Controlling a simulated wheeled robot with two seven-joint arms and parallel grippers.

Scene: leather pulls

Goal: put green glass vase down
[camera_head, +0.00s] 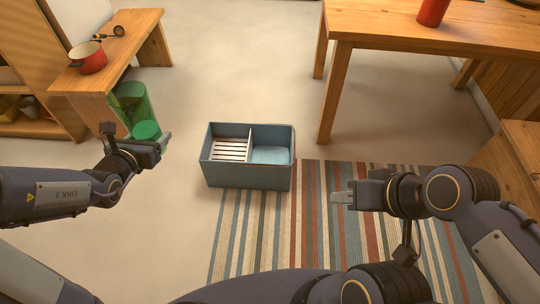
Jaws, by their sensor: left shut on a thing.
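The green glass vase (131,101) is see-through and tilted slightly, at the left of the head view. My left gripper (157,143) is shut on it near its lower end, where the gripper hides part of it. The vase overlaps the edge of the low wooden bench (142,36) in the picture; I cannot tell whether it touches the bench. My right gripper (345,197) is over the striped rug and holds nothing visible. Its fingers are seen edge-on, so their opening is unclear.
A blue two-compartment box (250,178) stands on the floor at the rug's edge (330,235). A red pot (88,58) and a ladle (108,33) are on the bench. A wooden table (400,30) with a red object (433,12) stands at upper right. Pale floor between is clear.

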